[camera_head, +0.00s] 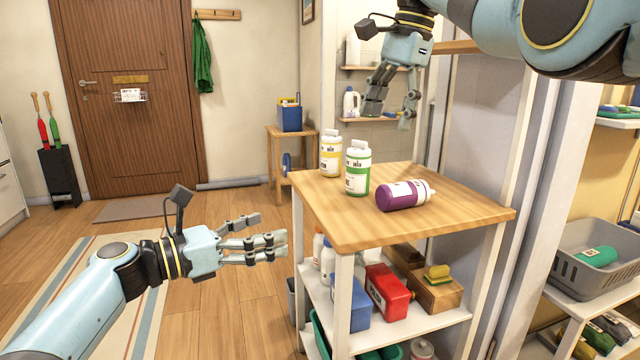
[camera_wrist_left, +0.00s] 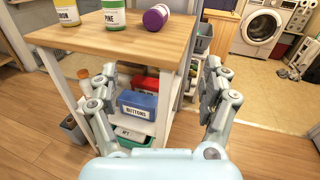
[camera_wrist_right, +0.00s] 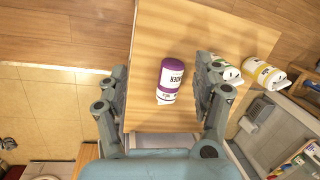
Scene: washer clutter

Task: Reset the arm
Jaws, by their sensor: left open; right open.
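My left gripper (camera_head: 266,240) is open and empty, left of the wooden-topped cart (camera_head: 430,225) and lower than its top. In the left wrist view its two fingers (camera_wrist_left: 158,85) stand wide apart with the cart's shelves beyond. My right gripper (camera_head: 390,115) is open and empty, pointing down above the cart top. On the cart top a purple bottle (camera_head: 402,195) lies on its side, and a green-labelled bottle (camera_head: 357,168) and a yellow-labelled bottle (camera_head: 331,154) stand upright. In the right wrist view the purple bottle (camera_wrist_right: 171,80) appears between the open fingers, apart from them.
The cart's shelf holds a red container (camera_head: 387,291), a blue box (camera_head: 360,305) and a wooden box (camera_head: 436,290) with a sponge. A grey basket (camera_head: 598,255) stands on the right shelf. Floor is open around my left arm, towards the door (camera_head: 130,95).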

